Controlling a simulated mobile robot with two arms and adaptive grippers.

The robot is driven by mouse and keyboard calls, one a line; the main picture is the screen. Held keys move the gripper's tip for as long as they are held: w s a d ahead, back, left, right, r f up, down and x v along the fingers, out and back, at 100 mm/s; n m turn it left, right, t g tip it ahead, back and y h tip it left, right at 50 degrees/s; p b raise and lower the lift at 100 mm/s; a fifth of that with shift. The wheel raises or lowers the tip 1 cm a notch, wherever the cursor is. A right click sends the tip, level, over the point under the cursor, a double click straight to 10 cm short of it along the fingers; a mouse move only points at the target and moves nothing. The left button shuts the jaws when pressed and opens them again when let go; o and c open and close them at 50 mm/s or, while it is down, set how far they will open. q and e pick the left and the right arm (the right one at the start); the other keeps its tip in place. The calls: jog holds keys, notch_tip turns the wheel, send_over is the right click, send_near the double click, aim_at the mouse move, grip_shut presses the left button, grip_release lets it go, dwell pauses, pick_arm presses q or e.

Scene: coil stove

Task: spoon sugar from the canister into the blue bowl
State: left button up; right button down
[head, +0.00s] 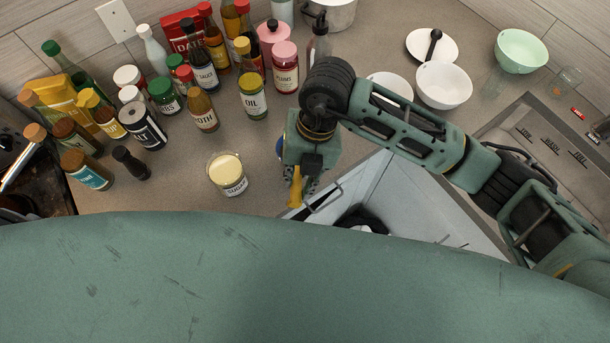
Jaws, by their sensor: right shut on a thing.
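The sugar canister (227,173) is a small open glass jar with a label and pale contents, standing on the counter left of my right gripper. My right gripper (298,190) points down, apart from the canister, and is shut on a narrow yellow thing (295,187). Only part of this thing shows; I cannot tell whether it is a spoon. I see no bowl that is clearly blue. A small blue patch shows at the left edge of my right wrist, but I cannot tell what it is. My left gripper is not in view.
Bottles and jars crowd the counter at left, including an oil jar (254,97) and a black pepper mill (131,163). White bowl (444,86), plate with black spoon (432,45) and mint bowl (521,52) stand at right.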

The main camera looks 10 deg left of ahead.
jog(key=shift+a+r+h, duration=0.1)
jog(key=shift+a+h, duration=0.5)
jog(key=shift+h, duration=0.6)
jog(key=shift+s+a+r+t+h, duration=0.1)
jog(key=shift+a+r+t+h, duration=0.1)
jog(key=shift+h, duration=0.4)
jog(key=shift+a+r+t+h, duration=0.1)
jog(key=shift+r+t+h, duration=0.1)
jog(key=shift+h, duration=0.4)
jog(key=shift+d+r, duration=0.2)
jog(key=shift+r, duration=0.4)
jog(key=shift+a, duration=0.15)
